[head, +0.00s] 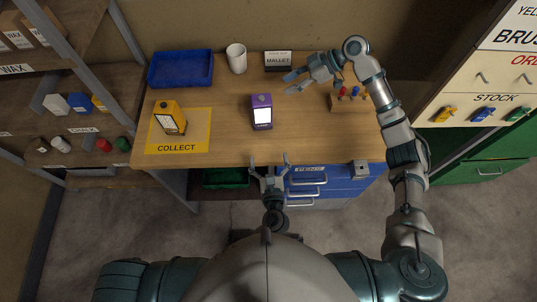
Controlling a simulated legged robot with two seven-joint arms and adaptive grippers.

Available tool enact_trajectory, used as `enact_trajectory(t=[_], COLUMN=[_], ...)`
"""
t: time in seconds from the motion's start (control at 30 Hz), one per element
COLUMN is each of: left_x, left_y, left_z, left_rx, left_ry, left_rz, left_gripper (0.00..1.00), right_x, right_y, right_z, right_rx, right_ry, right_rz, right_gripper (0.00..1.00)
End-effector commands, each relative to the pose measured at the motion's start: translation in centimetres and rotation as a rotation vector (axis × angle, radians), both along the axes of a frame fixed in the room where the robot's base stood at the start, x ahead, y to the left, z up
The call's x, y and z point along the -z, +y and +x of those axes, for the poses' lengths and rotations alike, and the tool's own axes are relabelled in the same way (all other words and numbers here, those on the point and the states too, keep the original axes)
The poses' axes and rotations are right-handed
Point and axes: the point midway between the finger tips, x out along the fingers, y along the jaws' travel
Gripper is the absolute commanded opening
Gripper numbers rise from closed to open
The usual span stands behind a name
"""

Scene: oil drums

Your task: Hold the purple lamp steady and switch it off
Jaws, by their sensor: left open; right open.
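The purple lamp (262,111) stands upright on the wooden table, right of its middle-left, with a bright white front panel that looks lit. A switch on it is too small to make out. My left gripper (269,161) is open and empty at the table's front edge, below the lamp and apart from it. My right gripper (289,84) is open and empty over the table, up and to the right of the lamp, not touching it.
A yellow lamp (170,118) stands on the yellow COLLECT mat (196,140). A blue tray (181,69), white cup (236,58) and MALLET sign (278,60) line the back. A block with coloured knobs (347,102) sits under my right arm. Table around the purple lamp is clear.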

Motion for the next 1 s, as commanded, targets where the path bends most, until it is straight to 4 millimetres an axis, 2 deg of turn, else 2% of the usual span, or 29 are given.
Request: enact_trajectory(t=[0.1,0.27,0.8,1.0], left_x=[-1.2,-1.4,-1.3,-1.3], left_y=[0.2,0.3,1.1,1.4], left_z=[0.3,2.2,13.6,16.3], left_rx=[-0.010,-0.011,-0.010,-0.009], left_ry=[-0.024,-0.028,-0.026,-0.024], left_rz=[0.035,0.041,0.040,0.040], left_gripper=[1.00,1.00,1.00,1.00], right_x=[0.0,0.0,0.0,0.0], right_y=[0.1,0.1,0.0,0.0], right_z=[0.0,0.0,0.0,-0.1], right_rx=[0.000,0.000,-0.001,-0.001], right_ry=[0.000,0.000,-0.001,-0.001], right_rz=[-0.001,-0.001,0.001,0.000], right_gripper=[0.42,0.42,0.42,0.42])
